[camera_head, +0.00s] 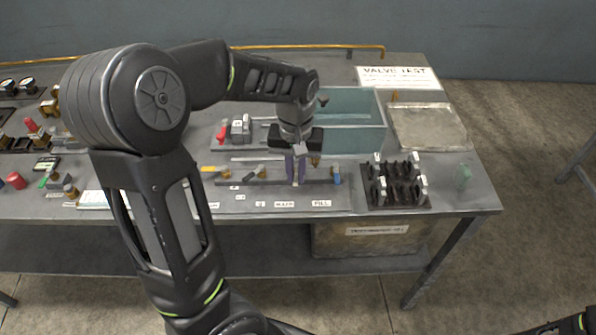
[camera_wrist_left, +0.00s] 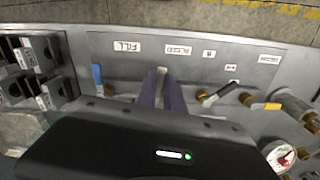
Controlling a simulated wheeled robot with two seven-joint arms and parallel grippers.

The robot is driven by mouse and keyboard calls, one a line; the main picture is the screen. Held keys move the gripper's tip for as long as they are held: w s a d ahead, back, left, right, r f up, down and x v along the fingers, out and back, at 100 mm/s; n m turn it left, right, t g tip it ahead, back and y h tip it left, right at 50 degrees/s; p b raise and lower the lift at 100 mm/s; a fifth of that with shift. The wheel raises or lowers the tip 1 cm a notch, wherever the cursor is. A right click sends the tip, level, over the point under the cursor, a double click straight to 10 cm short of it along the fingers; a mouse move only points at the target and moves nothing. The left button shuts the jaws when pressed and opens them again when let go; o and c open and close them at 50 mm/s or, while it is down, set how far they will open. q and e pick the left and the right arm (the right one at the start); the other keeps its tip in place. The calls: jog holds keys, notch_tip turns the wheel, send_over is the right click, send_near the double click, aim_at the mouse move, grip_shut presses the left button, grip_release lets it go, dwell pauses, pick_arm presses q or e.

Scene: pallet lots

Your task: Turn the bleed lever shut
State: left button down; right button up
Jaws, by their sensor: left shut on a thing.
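My left gripper (camera_head: 296,178) reaches down over the valve row on the bench, behind the BLEED label (camera_head: 284,204). In the left wrist view its two purple fingers (camera_wrist_left: 162,82) are close together. They are shut on a pale lever handle, the bleed lever (camera_wrist_left: 162,70), in line with the BLEED label (camera_wrist_left: 178,50). Most of the lever and its valve body is hidden by the fingers, so its angle is hard to tell.
A blue lever (camera_head: 337,177) stands close beside the fingers, by the FILL label (camera_head: 321,203). A black lever (camera_head: 254,172) and a yellow lever (camera_head: 208,169) are to the left. A teal open tank (camera_head: 372,138) stands behind; a black rack (camera_head: 397,199) is at right.

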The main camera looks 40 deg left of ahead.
pick_arm(q)
jog(key=m, duration=0.1)
jog(key=a+m, duration=0.1)
jog(key=m, duration=0.1)
jog(key=a+m, duration=0.1)
jog(key=m, duration=0.1)
jog(key=shift+s, duration=0.2)
jog(key=m, duration=0.2)
jog(key=a+m, duration=0.1)
jog(key=shift+w+m+b, duration=0.1)
jog(key=shift+m+b, duration=0.3)
jog(key=m, duration=0.1)
jog(key=a+m, duration=0.1)
jog(key=m, duration=0.2)
jog(key=shift+w+a, duration=0.2)
jog(key=shift+w, duration=0.15)
jog(key=shift+w+a+m, duration=0.2)
jog(key=shift+m, duration=0.65)
jog(key=shift+w+a+m, duration=0.15)
jog(key=shift+w+m, duration=0.05)
jog(key=shift+m, duration=0.65)
jog(key=c, duration=1.5)
grip_release()
jog(key=shift+o, duration=0.2)
